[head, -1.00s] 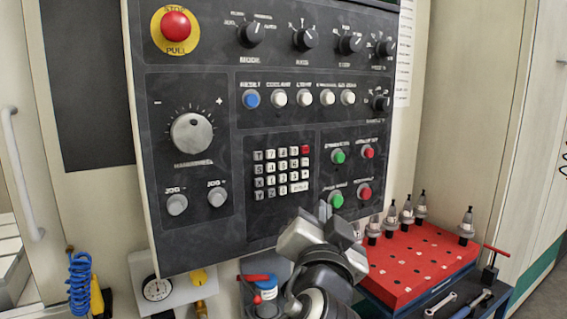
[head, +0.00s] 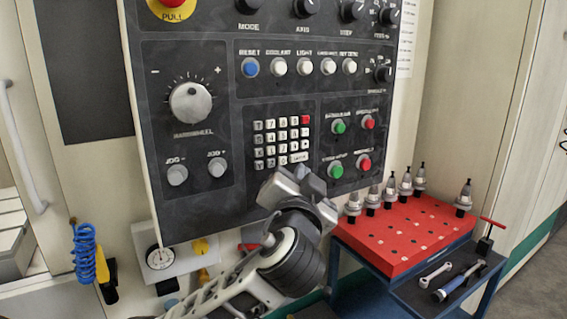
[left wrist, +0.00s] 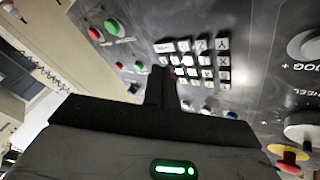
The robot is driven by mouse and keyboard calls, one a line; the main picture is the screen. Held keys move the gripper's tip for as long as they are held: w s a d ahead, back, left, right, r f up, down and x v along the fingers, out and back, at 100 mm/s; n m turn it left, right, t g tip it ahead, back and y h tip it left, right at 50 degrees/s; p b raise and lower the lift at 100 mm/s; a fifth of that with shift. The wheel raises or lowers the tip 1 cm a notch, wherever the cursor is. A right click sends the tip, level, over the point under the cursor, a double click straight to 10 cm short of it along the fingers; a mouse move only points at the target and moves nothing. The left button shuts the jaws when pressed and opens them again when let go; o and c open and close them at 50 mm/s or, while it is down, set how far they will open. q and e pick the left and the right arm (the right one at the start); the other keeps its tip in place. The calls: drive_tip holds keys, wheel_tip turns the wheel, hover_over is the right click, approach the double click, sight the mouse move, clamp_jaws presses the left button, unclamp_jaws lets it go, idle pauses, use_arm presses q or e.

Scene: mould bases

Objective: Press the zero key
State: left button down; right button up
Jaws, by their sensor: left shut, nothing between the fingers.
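The keypad (head: 282,143) is a block of small white keys with one red key, on the dark control panel. It also shows inverted in the left wrist view (left wrist: 196,63). A wide key (head: 299,157) ends its lowest row. The zero marking is too small to read for certain. My left gripper (head: 301,170) is just below the keypad's lower right in the head view, shut and empty. Contact with a key cannot be told. My right gripper is not in view.
Green and red buttons (head: 350,144) sit right of the keypad, the handwheel (head: 190,103) and jog knobs left. A row with a blue button (head: 250,67) is above. A red tool tray (head: 405,238) with several holders stands lower right.

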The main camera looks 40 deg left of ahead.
sight(291, 158)
use_arm(q)
drive_tip(key=shift+w+a, duration=0.3)
drive_tip(key=shift+a, duration=0.4)
drive_tip(key=shift+w+a, duration=0.3)
drive_tip(key=shift+a, duration=0.4)
idle(1.0)
drive_tip(key=shift+w+a, duration=0.15)
drive_tip(key=shift+a, duration=0.2)
drive_tip(key=shift+w+a, duration=0.15)
drive_tip(key=shift+a, duration=0.25)
idle(0.6)
drive_tip(key=shift+d, duration=0.15)
drive_tip(key=shift+s+d, duration=0.3)
drive_tip(key=shift+d, duration=0.3)
drive_tip(key=shift+s+d, duration=0.35)
drive_tip(key=shift+d, duration=0.45)
drive_tip(key=shift+s+d, duration=0.3)
drive_tip(key=shift+d, duration=0.45)
drive_tip(key=shift+s+d, duration=0.35)
drive_tip(key=shift+d, duration=0.45)
drive_tip(key=shift+f, duration=0.1)
idle(0.6)
